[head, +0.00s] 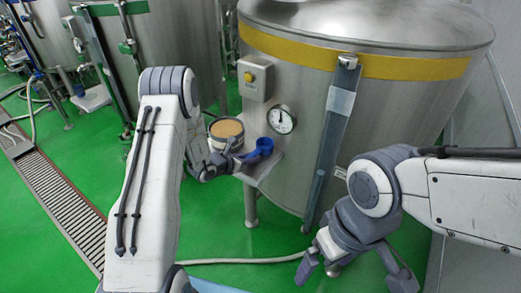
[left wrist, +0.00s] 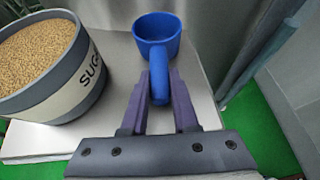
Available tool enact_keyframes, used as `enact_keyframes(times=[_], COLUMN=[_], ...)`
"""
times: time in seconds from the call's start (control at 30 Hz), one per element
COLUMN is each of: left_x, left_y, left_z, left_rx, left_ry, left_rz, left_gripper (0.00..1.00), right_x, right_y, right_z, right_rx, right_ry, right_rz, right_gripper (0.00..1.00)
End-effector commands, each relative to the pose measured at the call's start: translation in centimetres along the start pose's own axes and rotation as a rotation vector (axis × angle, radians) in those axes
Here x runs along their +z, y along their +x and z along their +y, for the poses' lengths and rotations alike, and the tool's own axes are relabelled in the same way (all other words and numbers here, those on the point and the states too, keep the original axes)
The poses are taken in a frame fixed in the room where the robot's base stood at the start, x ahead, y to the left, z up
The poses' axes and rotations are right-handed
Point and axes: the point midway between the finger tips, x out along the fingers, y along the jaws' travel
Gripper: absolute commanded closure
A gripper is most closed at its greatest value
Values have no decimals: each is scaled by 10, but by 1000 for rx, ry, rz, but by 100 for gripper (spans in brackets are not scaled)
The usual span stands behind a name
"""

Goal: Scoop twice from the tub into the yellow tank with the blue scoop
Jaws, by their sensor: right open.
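The blue scoop (head: 264,146) is at the small shelf on the front of the tank with the yellow band (head: 370,66). In the left wrist view the scoop's cup (left wrist: 157,32) points away from me and its handle lies between my fingers. My left gripper (head: 232,160) is shut on that handle; its fingers also show in the left wrist view (left wrist: 158,88). The tub (head: 226,140), lettered "SUG", is full of light brown grains (left wrist: 38,52) and stands left of the scoop. My right gripper (head: 356,275) is open and empty, low in front of the tank.
The shelf (left wrist: 112,75) is pale and narrow. Other steel tanks stand at the back left. A floor drain grate (head: 60,200) and a pale hose (head: 240,261) cross the green floor.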

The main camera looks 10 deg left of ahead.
Motion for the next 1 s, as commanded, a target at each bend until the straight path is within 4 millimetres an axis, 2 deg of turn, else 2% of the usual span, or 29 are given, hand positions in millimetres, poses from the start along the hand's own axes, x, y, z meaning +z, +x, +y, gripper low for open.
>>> enact_keyframes(times=[0.23,0.8,1.0], left_x=[4,44,52], left_y=[-2,-24,-29], left_z=[0,0,0], left_rx=[1,1,0], left_ry=[1,1,0], left_rz=[-1,-1,0], left_gripper=[100,100,100], right_x=[0,-1,-1], right_y=[-2,-21,-24], right_z=[0,-2,-2], right_rx=[0,0,0], right_ry=[0,0,0], right_rz=[0,0,0], right_gripper=[0,0,0])
